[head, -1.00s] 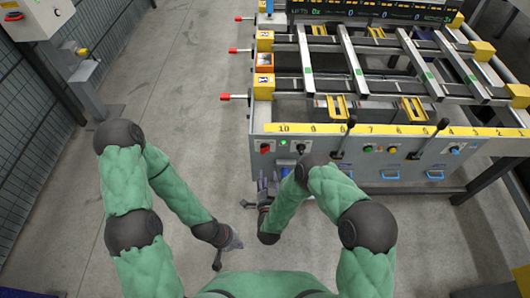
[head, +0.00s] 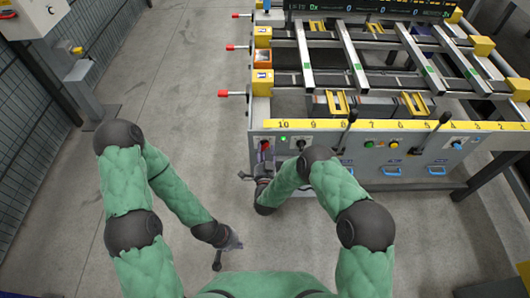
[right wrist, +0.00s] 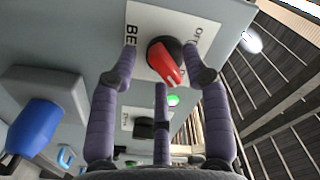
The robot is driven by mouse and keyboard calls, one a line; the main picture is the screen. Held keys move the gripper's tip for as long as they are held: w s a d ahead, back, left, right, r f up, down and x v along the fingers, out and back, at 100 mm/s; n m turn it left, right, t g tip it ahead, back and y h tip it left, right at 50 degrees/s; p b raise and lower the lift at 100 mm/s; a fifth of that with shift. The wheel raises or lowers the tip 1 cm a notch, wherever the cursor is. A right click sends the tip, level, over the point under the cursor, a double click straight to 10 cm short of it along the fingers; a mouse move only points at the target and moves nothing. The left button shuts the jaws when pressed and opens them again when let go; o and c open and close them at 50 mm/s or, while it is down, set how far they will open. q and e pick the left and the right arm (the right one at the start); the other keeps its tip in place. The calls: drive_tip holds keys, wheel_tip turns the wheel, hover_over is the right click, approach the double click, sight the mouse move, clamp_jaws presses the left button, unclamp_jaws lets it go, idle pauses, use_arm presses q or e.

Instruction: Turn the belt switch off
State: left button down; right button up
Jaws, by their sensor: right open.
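The belt switch (right wrist: 166,62) is a red rotary knob on a black base, set on a white label plate (right wrist: 145,20) with partly hidden lettering. In the head view the red switch (head: 265,146) is at the left end of the table's front panel. My right gripper (right wrist: 165,66) is open, with its fingers spread on either side of the knob and a third finger below it. I cannot tell whether any finger touches it. In the head view my right gripper (head: 262,172) is partly hidden by its wrist. My left gripper (head: 229,246) hangs low over the floor, away from the panel.
A green lamp (head: 283,139) and a black knob (head: 301,146) sit right of the switch. A blue part on a grey block (right wrist: 35,127) is close by in the wrist view. Levers (head: 350,118) stick out along the panel. The floor (head: 185,90) at left is clear.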

drive_tip(key=shift+w, duration=0.25)
clamp_jaws()
drive_tip(key=shift+d+r+n+b, duration=0.15)
drive_tip(key=shift+n+b, duration=0.65)
drive_tip(key=shift+n, duration=3.7)
drive_tip(key=shift+a+r+n+b, duration=0.15)
drive_tip(key=shift+n+b, duration=0.65)
drive_tip(key=shift+n, duration=3.7)
drive_tip(key=shift+d, duration=0.1)
